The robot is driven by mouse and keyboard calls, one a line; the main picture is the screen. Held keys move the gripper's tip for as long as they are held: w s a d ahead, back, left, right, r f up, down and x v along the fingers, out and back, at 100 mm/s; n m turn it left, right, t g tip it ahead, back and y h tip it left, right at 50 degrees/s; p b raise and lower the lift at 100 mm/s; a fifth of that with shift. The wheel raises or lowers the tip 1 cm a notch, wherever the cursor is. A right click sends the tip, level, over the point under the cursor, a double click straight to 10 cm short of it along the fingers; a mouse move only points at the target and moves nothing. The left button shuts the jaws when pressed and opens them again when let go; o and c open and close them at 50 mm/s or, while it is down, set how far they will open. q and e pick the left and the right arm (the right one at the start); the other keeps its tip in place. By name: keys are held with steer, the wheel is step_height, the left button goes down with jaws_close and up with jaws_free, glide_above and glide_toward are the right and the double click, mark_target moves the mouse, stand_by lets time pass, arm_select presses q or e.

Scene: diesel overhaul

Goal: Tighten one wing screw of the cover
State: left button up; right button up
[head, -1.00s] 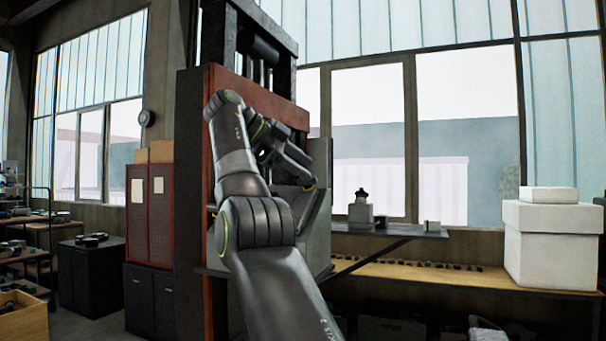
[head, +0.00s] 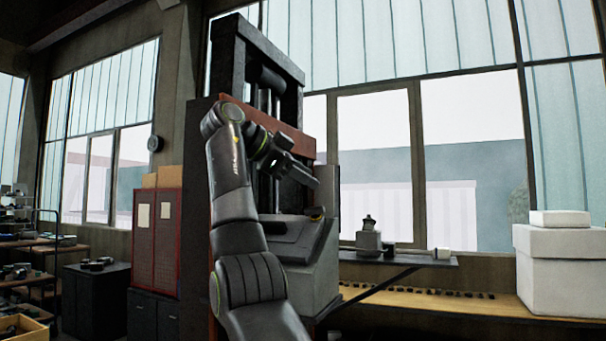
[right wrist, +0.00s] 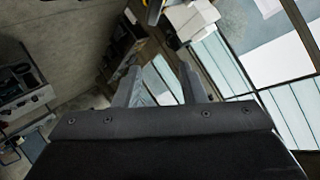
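I cannot make out the cover or any wing screw in either view. My right arm rises in front of a tall press-like machine in the head view, and my right gripper (head: 308,178) is at the end of the raised wrist, pointing right and slightly down. In the right wrist view its two grey fingers (right wrist: 158,80) stand apart with nothing between them, so it is open. My left gripper is not in view.
The machine has a dark frame with a red crossbeam (head: 303,140) and a grey housing (head: 325,265). A small shelf (head: 410,259) holds a grey knobbed part (head: 368,238) and a small pale piece (head: 442,254). White boxes (head: 560,268) stand right; a red cabinet (head: 155,235) stands left.

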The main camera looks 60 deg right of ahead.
steer(key=f+m+t+y+b, duration=0.1)
steer(key=m+t, duration=0.3)
steer(key=m, duration=0.7)
steer(key=d+f+m+t+y+b, duration=0.1)
steer(key=m+t+y+b, duration=0.2)
steer(key=m, duration=0.9)
steer(key=d+f+m+t+y+b, duration=0.1)
steer(key=m+t+y, duration=0.3)
steer(key=m, duration=0.7)
steer(key=shift+d+f+m+t+b, duration=0.1)
steer(key=shift+m+t+b, duration=0.1)
steer(key=shift+t+b, duration=0.3)
steer(key=shift+d+f+m+t+b, duration=0.1)
steer(key=shift+m+t+b, duration=0.1)
steer(key=shift+t, duration=0.5)
steer(key=shift+w+d+f, duration=0.1)
steer(key=shift+w, duration=0.05)
